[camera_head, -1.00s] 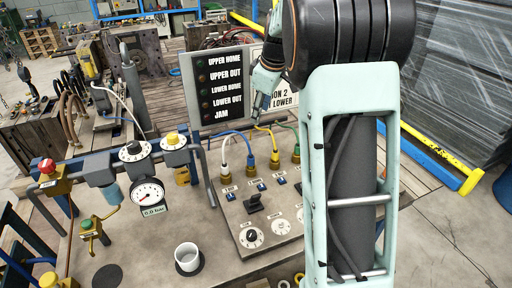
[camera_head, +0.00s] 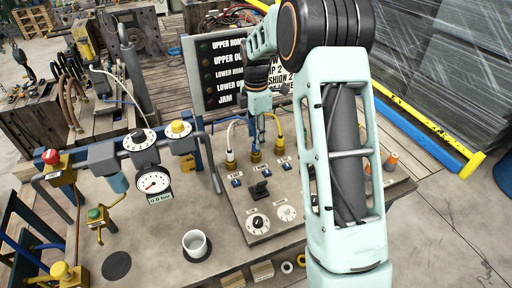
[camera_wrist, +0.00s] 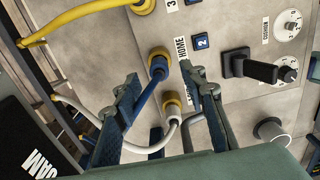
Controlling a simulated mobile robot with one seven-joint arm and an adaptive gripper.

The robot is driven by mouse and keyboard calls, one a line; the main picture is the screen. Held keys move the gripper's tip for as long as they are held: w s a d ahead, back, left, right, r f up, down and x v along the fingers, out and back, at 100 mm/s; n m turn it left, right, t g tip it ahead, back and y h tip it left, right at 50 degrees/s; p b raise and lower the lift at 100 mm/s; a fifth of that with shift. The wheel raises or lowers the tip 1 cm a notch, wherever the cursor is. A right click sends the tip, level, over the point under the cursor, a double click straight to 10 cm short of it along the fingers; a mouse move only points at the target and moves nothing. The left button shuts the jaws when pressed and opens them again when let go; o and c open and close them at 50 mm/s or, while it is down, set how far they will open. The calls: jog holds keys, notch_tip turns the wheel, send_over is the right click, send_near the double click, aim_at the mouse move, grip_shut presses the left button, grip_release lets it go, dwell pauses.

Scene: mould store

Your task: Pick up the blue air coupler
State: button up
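The blue air coupler (camera_wrist: 159,66) shows in the wrist view as a blue plug with a blue hose, seated in a brass fitting on the grey panel (camera_wrist: 215,30). In the head view its brass fitting (camera_head: 255,156) stands between the white-hose and yellow-hose fittings, partly hidden by my gripper. My gripper (camera_wrist: 160,75) is open, pointing at the panel, with one finger on each side of the blue coupler in the picture. I see gaps on both sides. I cannot tell whether the fingertips are level with the plug.
A white-hose coupler (camera_wrist: 171,104) and a yellow-hose coupler (camera_wrist: 144,5) flank it closely. A black lever switch (camera_wrist: 250,68) is on the panel. A sign board (camera_head: 215,75) stands behind. A white mug (camera_head: 195,245) and a gauge (camera_head: 153,183) are to the left.

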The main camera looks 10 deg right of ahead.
notch_tip(320, 180, down, 4)
jog(key=shift+f+p, duration=0.25)
jog(key=shift+p, duration=0.1)
jog(key=shift+c, duration=0.6)
grip_shut()
